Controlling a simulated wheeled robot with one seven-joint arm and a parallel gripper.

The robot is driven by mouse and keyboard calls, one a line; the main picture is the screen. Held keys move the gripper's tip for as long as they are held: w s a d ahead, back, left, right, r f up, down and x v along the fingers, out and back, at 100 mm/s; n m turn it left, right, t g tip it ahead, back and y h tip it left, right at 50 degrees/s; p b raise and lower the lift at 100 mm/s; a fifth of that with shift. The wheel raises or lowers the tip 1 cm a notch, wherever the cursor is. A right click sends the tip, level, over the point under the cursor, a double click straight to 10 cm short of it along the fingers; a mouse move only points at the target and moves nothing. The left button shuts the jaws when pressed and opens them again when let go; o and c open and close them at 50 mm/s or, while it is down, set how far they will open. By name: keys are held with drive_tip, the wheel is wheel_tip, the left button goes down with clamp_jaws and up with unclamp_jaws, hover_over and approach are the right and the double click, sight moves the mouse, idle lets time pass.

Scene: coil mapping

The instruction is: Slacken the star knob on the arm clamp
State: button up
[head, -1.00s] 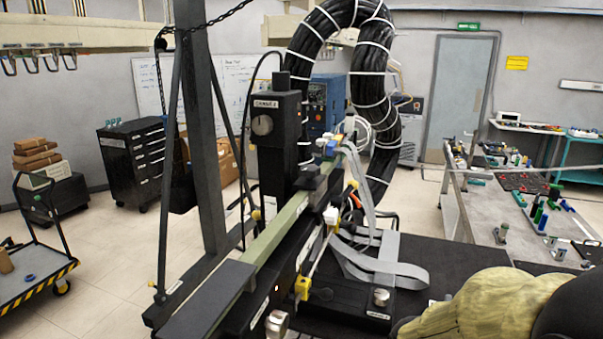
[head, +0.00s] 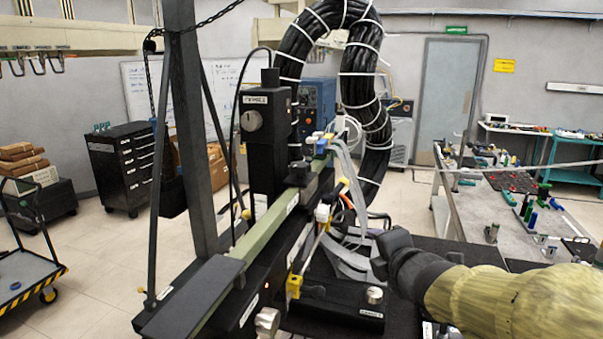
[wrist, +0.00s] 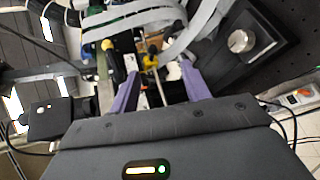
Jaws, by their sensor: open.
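I cannot clearly pick out a star knob. The likely arm clamp is the yellow fitting (head: 293,285) on the thin rod beside the long green rail (head: 262,230). In the wrist view a yellow-and-black fitting (wrist: 151,60) sits on a thin metal rod, between and beyond my fingers. My gripper (wrist: 160,70) is open, with its two purple fingers apart and nothing visible held. In the head view my dark wrist reaches in from the right, above the black base and right of the rail; the fingers cannot be made out there.
A silver knob (head: 375,295) stands on the black base box, and it also shows in the wrist view (wrist: 240,41). Grey ribbon cables (head: 350,262) loop close to my wrist. A dark upright post (head: 187,130) stands left of the rail. A cluttered bench (head: 520,215) is at right.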

drive_tip(key=s+a+r+n+y, duration=0.1)
drive_tip(key=r+n+y, duration=0.3)
drive_tip(key=n, duration=0.6)
drive_tip(key=s+a+r+n+t+y+b, duration=0.1)
drive_tip(key=a+r+n+y, duration=0.3)
drive_tip(key=r+n, duration=0.4)
drive_tip(key=shift+s+a+r+n, duration=0.35)
drive_tip(key=shift+s+n, duration=0.2)
drive_tip(key=shift+n, duration=0.45)
